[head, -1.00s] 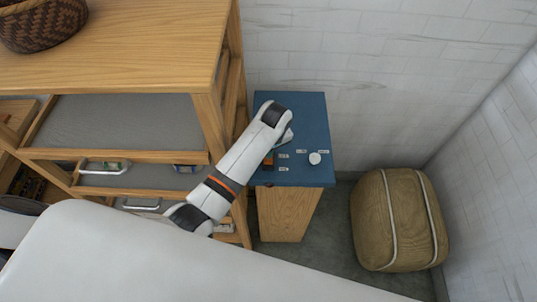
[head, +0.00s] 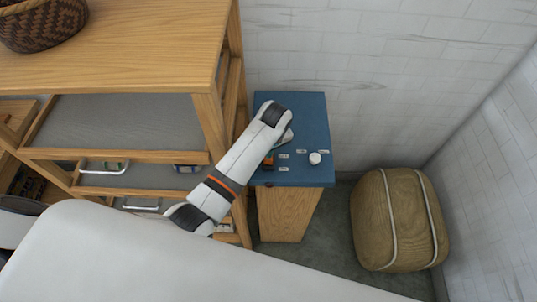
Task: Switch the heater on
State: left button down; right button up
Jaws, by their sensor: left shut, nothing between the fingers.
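A blue panel (head: 308,115) tops a wooden stand and carries several controls with small white labels, too small to read. A white round knob (head: 315,158) sits at its right. A small orange-red control (head: 268,161) shows at its left, partly hidden by my left arm. I cannot tell which control belongs to the heater. My left gripper (head: 285,139) is over the left part of the panel, shut and empty, mostly hidden behind my wrist. I cannot tell whether it touches a control. My right gripper is out of view.
A wooden shelf unit (head: 150,60) stands left of the panel, with a woven basket (head: 42,25) on top and trays below. A tan strapped bale (head: 400,220) lies on the floor at the right. A white brick wall is behind.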

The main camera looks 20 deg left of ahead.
aim_at(269, 160)
pick_arm(q)
jog(key=shift+f+b, duration=0.4)
jog(key=shift+f, duration=0.55)
dwell(0.8)
jog(key=shift+r, duration=0.1)
notch_tip(269, 160, up, 3)
jog(key=shift+f+p, duration=0.2)
jog(key=shift+p, duration=1)
jog(key=shift+r, duration=2.15)
jog(key=shift+f, duration=0.1)
